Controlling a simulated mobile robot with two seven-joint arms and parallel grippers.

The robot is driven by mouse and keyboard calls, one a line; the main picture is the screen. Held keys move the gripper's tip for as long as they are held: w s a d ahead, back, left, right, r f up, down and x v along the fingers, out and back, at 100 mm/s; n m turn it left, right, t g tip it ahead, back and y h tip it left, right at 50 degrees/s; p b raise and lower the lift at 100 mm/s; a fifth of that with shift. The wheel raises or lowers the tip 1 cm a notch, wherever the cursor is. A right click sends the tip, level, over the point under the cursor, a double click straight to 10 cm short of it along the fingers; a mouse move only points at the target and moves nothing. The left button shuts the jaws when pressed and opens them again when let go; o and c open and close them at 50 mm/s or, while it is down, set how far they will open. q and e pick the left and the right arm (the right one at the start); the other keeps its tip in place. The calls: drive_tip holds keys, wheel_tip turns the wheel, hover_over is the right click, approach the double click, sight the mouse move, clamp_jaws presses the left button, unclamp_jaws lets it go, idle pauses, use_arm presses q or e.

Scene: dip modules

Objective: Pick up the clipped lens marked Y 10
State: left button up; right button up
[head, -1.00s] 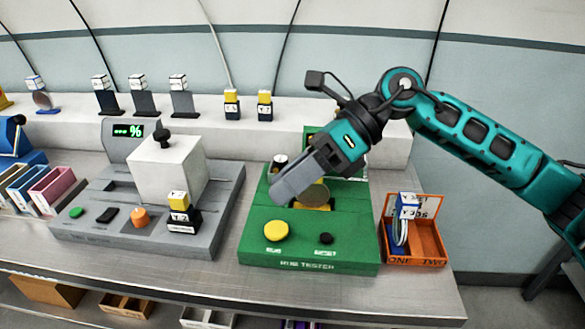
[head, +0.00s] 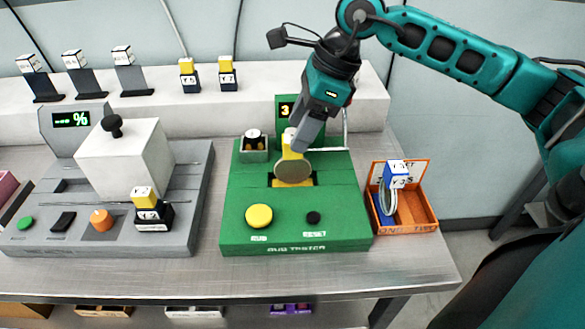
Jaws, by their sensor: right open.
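No mark reading Y 10 can be made out. A round brownish lens (head: 293,166) with a yellow clip (head: 290,147) stands upright in the slot of the green tester (head: 240,207); its white top is partly hidden by my gripper and its mark is not readable. My right gripper (head: 302,145) is open, pointing down right beside the clip's upper part; I cannot tell whether it touches. Another clipped lens (head: 388,198) with a blue and white block (head: 397,174) stands in the orange two-part box (head: 410,228). My left gripper is not in view.
A grey device (head: 180,210) with a white block (head: 125,157) stands left, with a yellow-topped module (head: 147,200) on it. Several modules stand on the white back ledge (head: 180,112). A small holder (head: 254,148) sits on the tester's back left. The bench front (head: 200,277) is clear.

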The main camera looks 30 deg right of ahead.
sight(293, 164)
drive_tip(key=x, duration=0.5)
drive_tip(key=shift+a, duration=0.25)
drive_tip(key=shift+c, duration=0.3)
clamp_jaws()
